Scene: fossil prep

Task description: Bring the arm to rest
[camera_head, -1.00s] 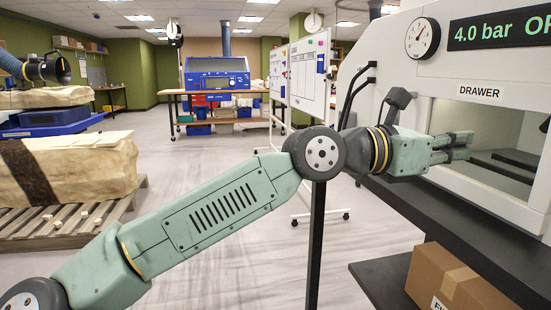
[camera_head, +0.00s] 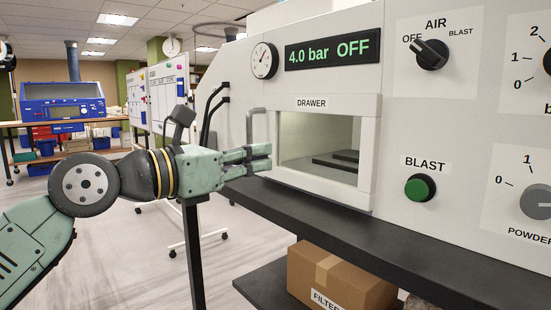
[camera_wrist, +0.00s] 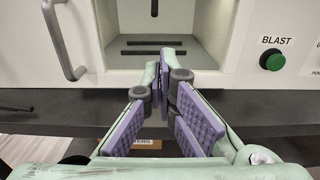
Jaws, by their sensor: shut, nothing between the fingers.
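My green arm reaches in from the left in the head view. My gripper (camera_head: 262,157) is shut and empty, level with the lower left part of the drawer front (camera_head: 369,150) of a white cabinet. The upright drawer handle (camera_head: 258,125) shows just above the fingertips. In the wrist view the purple-padded fingers of my gripper (camera_wrist: 167,62) point at the opening below the dark slots, with the handle (camera_wrist: 63,42) to their left. I cannot tell whether the fingertips touch the cabinet.
A black shelf (camera_head: 400,240) runs under the cabinet, with a cardboard box (camera_head: 340,280) below. Knobs and a green BLAST button (camera_head: 419,188) are to the right. A whiteboard (camera_head: 160,95) and a blue machine (camera_head: 62,100) stand behind. The floor at left is open.

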